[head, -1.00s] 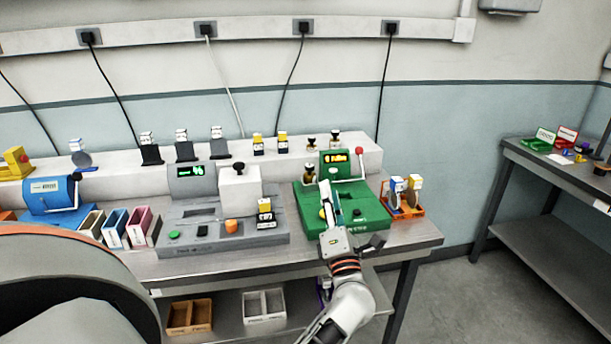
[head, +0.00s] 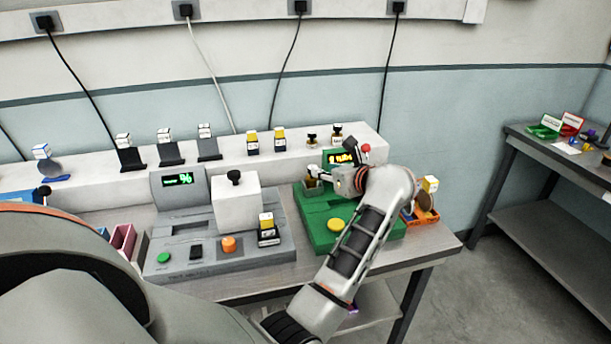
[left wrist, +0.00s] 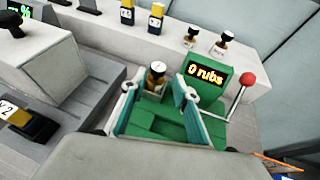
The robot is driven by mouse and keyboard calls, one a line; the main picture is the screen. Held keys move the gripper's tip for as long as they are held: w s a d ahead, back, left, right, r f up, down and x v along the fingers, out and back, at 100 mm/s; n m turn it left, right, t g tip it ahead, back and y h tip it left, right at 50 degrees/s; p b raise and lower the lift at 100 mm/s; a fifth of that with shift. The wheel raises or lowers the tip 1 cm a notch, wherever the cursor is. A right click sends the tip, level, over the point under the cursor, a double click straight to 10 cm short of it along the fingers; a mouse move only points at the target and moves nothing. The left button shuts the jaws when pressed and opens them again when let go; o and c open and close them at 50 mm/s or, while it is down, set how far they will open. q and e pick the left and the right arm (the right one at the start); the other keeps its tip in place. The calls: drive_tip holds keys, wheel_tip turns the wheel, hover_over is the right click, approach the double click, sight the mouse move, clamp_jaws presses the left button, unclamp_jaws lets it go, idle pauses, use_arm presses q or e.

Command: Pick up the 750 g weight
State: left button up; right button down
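Three small brass weights with dark knobs are in view; their labels are too small to read, so I cannot tell which is the 750 g one. One weight (left wrist: 157,76) stands at the back of the green machine (head: 322,232). In the head view my gripper mostly hides it. The other two stand on the white ledge, a left one (head: 312,139) and a right one (head: 337,133). My left gripper (head: 320,170) is at the green machine's back left. In the left wrist view its fingers (left wrist: 156,96) are apart, with the standing weight between or just beyond them. My right gripper is not in view.
The green machine's display (left wrist: 206,71) reads "0 rubs"; a red-knobbed lever (left wrist: 247,80) stands to its right. A grey machine with a white block (head: 236,205) is on the left. An orange holder (head: 424,218) with discs stands at the right.

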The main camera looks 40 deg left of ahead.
sight(313, 179)
use_arm(q)
drive_tip(key=shift+x, duration=1.3)
drive_tip(key=shift+p+x, duration=0.7)
drive_tip(key=shift+x, duration=2.1)
drive_tip(key=shift+s, duration=0.2)
clamp_jaws()
drive_tip(key=shift+r, duration=0.1)
